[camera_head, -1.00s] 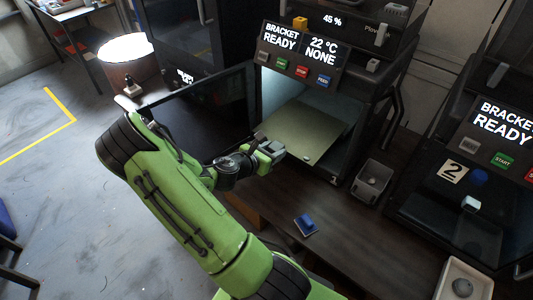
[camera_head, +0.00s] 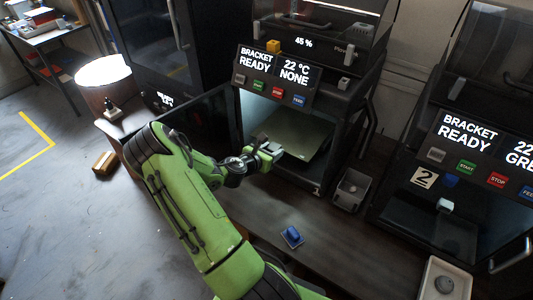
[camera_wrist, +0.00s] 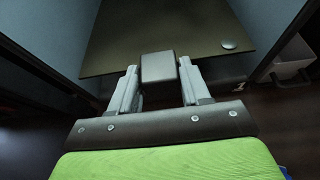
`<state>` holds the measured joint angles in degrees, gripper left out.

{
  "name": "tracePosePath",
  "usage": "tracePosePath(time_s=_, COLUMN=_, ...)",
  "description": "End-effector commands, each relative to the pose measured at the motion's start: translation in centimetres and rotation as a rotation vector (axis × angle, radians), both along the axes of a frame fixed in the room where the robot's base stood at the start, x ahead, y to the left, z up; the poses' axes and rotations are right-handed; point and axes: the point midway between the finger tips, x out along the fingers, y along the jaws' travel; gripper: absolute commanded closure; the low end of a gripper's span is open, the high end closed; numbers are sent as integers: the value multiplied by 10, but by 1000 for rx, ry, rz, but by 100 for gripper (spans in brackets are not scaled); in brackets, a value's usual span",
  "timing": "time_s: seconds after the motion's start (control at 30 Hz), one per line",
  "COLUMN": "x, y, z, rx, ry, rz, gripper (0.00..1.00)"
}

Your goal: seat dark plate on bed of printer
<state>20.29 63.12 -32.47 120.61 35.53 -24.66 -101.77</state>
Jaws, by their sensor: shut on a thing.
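The dark plate (camera_head: 306,132) is a flat olive-dark sheet inside the open printer (camera_head: 350,135) marked 1, whose display reads BRACKET READY, 22 °C NONE. My gripper (camera_head: 272,152) is at the printer's opening, at the plate's near edge. In the wrist view my gripper (camera_wrist: 158,75) is shut on a grey block-like tab at that edge, and the plate (camera_wrist: 150,35) stretches away from the fingers between the chamber walls. A small round pale spot (camera_wrist: 229,44) lies near its right corner. The bed under the plate is hidden, so I cannot tell whether the plate touches it.
The printer's dark door (camera_head: 200,122) stands open on the left, close to my arm. A grey bin (camera_head: 351,188) is right of the opening, and a blue object (camera_head: 292,236) lies on the bench (camera_head: 325,240). Printer 2 (camera_head: 430,225) stands at the right.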

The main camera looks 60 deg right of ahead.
Motion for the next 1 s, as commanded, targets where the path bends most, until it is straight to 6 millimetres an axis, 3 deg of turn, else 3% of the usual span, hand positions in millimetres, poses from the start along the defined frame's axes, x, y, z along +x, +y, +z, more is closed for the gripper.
tracePosePath(time_s=1.0, x=-16, y=-93, z=2, rx=-6, ry=0, rz=-2, gripper=96)
